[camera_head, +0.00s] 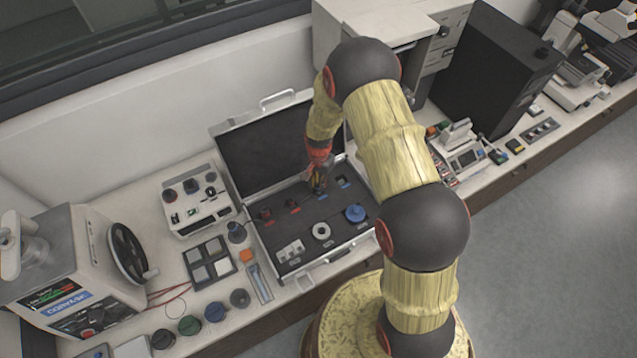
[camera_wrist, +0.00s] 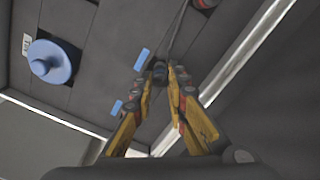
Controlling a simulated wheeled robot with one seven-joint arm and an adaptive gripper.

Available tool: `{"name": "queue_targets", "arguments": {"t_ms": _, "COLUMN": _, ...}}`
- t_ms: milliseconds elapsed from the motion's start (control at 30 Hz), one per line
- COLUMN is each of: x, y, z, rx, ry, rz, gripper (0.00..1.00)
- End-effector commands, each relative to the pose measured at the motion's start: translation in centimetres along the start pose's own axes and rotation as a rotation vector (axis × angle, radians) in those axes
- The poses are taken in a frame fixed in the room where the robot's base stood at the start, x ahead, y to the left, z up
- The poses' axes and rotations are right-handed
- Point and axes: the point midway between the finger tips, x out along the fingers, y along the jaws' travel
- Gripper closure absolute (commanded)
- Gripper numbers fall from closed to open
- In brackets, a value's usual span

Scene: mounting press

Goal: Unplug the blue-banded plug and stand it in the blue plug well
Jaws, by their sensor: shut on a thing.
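My gripper (camera_head: 319,184) is over the back part of the foam in the open case. In the wrist view its yellow-and-black fingers (camera_wrist: 162,74) are shut on a small dark plug (camera_wrist: 159,69), seen end-on between the tips. A thin dark cord runs up the picture from there. No blue band can be made out on the plug. Two blue marks lie on the foam near the fingers, one by the tips (camera_wrist: 141,59) and one beside the left finger (camera_wrist: 117,107). In the head view a blue-marked recess (camera_head: 342,182) is just right of my gripper; whether it is the plug well is unclear.
The open case (camera_head: 304,265) also holds a blue knobbed disc (camera_head: 355,213), a white ring (camera_head: 321,231), pale blocks (camera_head: 290,250) and a red-marked part (camera_head: 265,214). Its raised lid (camera_head: 265,148) stands behind my gripper. A grey control box (camera_head: 194,200) is left of it.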

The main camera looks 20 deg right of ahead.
Motion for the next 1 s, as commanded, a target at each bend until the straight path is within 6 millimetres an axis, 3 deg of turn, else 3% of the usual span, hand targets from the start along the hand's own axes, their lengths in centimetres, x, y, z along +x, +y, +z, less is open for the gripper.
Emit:
{"name": "queue_targets", "arguments": {"t_ms": 967, "x": 0.95, "y": 0.0, "z": 0.0, "rx": 0.0, "ry": 0.0, "rz": 0.0, "gripper": 1.0}}
{"name": "queue_targets", "arguments": {"t_ms": 1000, "x": 0.91, "y": 0.0, "z": 0.0, "rx": 0.0, "ry": 0.0, "rz": 0.0, "gripper": 0.83}}
